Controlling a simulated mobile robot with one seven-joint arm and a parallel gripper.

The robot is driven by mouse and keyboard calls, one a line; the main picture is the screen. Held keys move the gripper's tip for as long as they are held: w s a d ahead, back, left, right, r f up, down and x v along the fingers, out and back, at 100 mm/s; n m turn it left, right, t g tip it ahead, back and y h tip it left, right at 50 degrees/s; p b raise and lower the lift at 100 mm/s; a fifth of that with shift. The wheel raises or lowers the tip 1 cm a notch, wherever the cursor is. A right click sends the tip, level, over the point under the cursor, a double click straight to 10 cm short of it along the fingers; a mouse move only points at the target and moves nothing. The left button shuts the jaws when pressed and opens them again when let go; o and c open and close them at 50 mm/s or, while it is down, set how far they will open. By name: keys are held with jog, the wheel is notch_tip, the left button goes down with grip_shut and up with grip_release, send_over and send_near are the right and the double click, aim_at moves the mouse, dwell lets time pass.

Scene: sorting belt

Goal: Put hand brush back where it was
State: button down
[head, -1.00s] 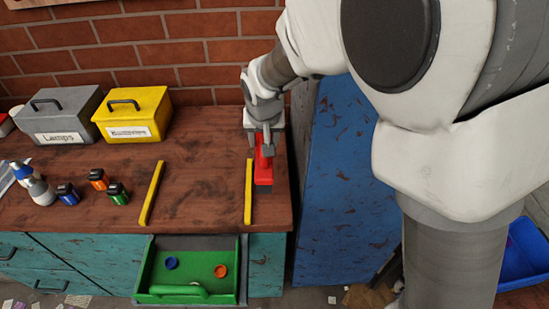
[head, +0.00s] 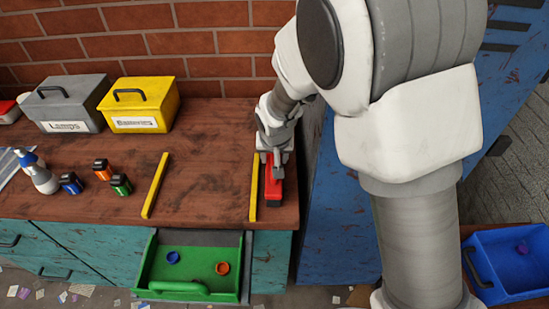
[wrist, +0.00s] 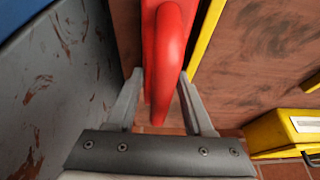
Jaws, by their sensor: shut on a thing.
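The red hand brush (head: 275,188) is at the right end of the brown workbench (head: 215,140), just right of the right yellow strip (head: 254,188). My gripper (head: 272,158) is above its far part, shut on it. In the wrist view the brush's red handle (wrist: 170,50) runs between the two fingers of my gripper (wrist: 159,85). The bristles are hidden in both current views. I cannot tell whether the brush touches the bench top.
A left yellow strip (head: 155,185), several small coloured jars (head: 120,184), a spray bottle (head: 38,172), a grey box (head: 65,105) and a yellow box (head: 140,104) stand on the bench. A green drawer (head: 190,285) is open below. A blue cabinet (head: 340,220) borders the right.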

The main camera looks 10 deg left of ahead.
jog(key=shift+f, duration=0.1)
jog(key=shift+c, duration=1.4)
grip_release()
jog(key=shift+s+r, duration=0.1)
jog(key=shift+r, duration=0.3)
jog(key=p+v, duration=0.2)
jog(key=v, duration=0.9)
jog(key=shift+s+d+r, duration=0.1)
jog(key=shift+s+d, duration=0.05)
jog(key=shift+s, duration=0.05)
